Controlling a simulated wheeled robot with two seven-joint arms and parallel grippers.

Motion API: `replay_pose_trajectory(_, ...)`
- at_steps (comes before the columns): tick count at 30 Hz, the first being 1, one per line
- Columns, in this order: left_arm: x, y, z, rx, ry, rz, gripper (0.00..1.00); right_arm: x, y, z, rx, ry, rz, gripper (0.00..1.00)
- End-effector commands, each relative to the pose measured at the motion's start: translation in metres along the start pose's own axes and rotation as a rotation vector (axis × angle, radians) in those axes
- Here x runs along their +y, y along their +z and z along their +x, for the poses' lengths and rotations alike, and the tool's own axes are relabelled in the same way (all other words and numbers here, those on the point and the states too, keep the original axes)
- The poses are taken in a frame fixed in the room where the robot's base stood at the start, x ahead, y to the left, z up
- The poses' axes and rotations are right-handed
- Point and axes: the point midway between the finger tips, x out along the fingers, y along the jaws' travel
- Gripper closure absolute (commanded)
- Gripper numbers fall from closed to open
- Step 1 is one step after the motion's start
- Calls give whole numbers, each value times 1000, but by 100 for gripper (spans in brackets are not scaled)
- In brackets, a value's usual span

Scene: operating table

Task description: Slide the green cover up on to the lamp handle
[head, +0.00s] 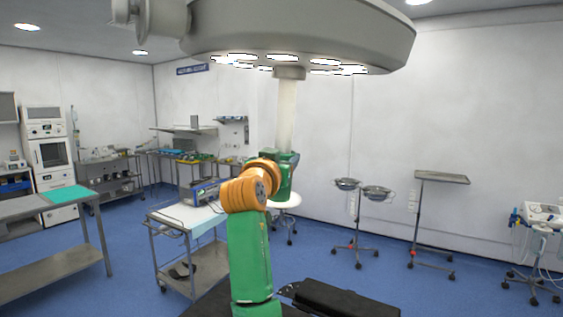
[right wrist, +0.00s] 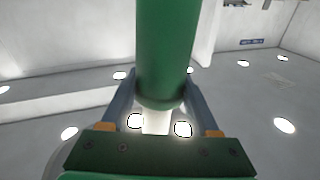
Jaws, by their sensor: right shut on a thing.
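The lamp handle (head: 286,110) is a white rod that hangs from the underside of the big grey surgical lamp (head: 300,30). The green cover (right wrist: 167,50) is a smooth cylinder between the two grey fingers of my right gripper (right wrist: 158,95), which is shut on it. In the head view, the cover (head: 283,185) is partly hidden by my arm. The handle's lower end meets the green parts at my right gripper (head: 287,157). In the right wrist view, the white handle (right wrist: 156,122) shows just past the cover's rim, in line with it. How far the cover encloses it is hidden. My left gripper is out of view.
A wheeled cart (head: 178,218) stands behind my arm at the left. A steel table (head: 45,250) is at far left. Stands with bowls (head: 347,184) and a tray (head: 441,177) are at the right. The air around the handle looks clear below the lamp.

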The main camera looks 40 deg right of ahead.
Motion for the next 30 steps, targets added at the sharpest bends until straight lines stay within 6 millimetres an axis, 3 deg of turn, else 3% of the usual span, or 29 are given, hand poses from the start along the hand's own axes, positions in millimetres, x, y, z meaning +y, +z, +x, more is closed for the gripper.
replay_pose_trajectory(30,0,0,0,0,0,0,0,0,-26,0,1,0,0,100)
